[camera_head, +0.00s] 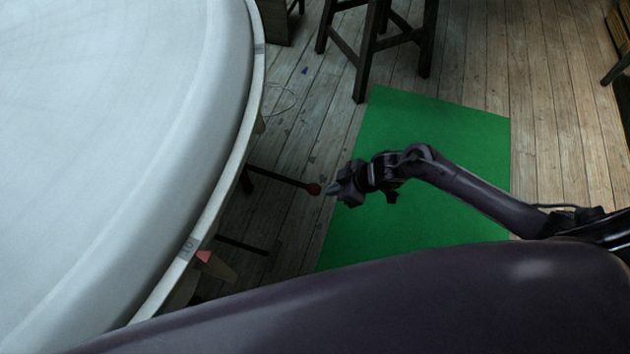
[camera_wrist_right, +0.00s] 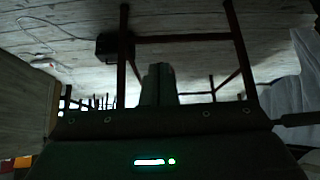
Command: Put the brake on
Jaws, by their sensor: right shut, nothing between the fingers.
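A small gap seems to show there, but I cannot tell the depth. In the right wrist view the shut fingers (camera_wrist_right: 158,82) point ahead with nothing between them. My left gripper is not in view.
The white round table (camera_head: 258,75) fills the left side, its rim close to the lever. A second dark bar (camera_head: 242,246) sticks out below it. A green mat (camera_head: 440,130) lies on the plank floor under my right arm. A dark wooden stool (camera_head: 368,50) stands behind.

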